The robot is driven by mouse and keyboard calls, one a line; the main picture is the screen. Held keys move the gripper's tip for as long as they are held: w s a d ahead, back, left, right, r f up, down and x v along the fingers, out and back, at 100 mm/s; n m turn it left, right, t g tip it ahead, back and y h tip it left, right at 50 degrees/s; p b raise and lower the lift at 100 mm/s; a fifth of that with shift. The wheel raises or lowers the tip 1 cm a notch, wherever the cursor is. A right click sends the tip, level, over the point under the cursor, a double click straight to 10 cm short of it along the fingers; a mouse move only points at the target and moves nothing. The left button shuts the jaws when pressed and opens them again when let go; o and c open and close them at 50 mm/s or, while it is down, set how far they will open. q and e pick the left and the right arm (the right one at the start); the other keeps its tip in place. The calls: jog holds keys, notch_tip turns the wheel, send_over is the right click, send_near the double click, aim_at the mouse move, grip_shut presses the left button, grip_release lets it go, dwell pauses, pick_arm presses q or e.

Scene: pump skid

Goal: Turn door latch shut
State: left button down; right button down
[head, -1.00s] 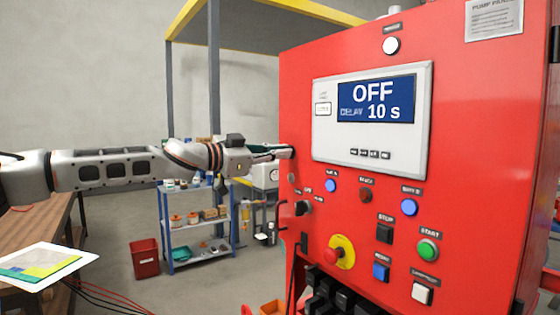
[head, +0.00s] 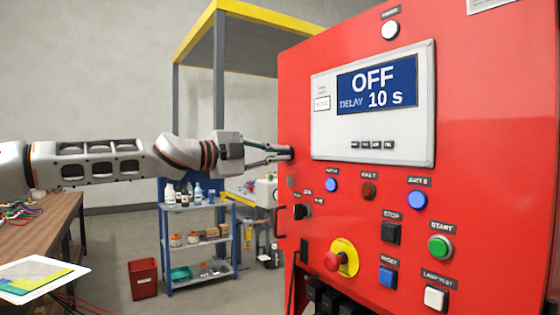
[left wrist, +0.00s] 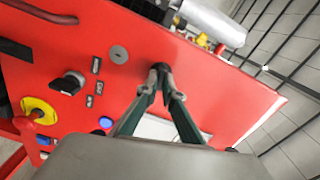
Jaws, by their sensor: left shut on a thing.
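The red panel door (head: 455,130) fills the right of the head view, and its face also shows in the left wrist view (left wrist: 225,90). My left gripper (head: 288,153) reaches in from the left to the door's left edge. In the left wrist view its two fingertips (left wrist: 161,72) close on a small dark piece at the red face, which I take to be the door latch (left wrist: 160,67). The fingers hide most of it, so its angle cannot be told. My right gripper is in neither view.
Near the fingers are a round metal lock (left wrist: 118,54) and a black selector knob (left wrist: 68,83). A yellow-and-red emergency stop (head: 342,258) and several buttons stick out lower on the panel. A blue shelf (head: 197,240) and wooden table (head: 45,230) stand at left.

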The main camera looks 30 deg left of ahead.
pick_arm(q)
jog(key=shift+a+m+b, duration=0.1)
jog(key=shift+m+b, duration=0.4)
jog(key=shift+m, duration=0.7)
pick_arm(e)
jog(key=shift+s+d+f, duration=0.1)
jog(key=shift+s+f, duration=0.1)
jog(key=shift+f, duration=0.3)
pick_arm(q)
jog(key=shift+r, duration=0.15)
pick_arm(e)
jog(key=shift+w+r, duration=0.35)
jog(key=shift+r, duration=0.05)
pick_arm(q)
jog(key=c, duration=2.2)
grip_release()
jog(key=shift+w, duration=0.1)
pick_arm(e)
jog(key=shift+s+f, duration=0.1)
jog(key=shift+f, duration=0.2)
pick_arm(q)
jog(key=shift+f, duration=0.2)
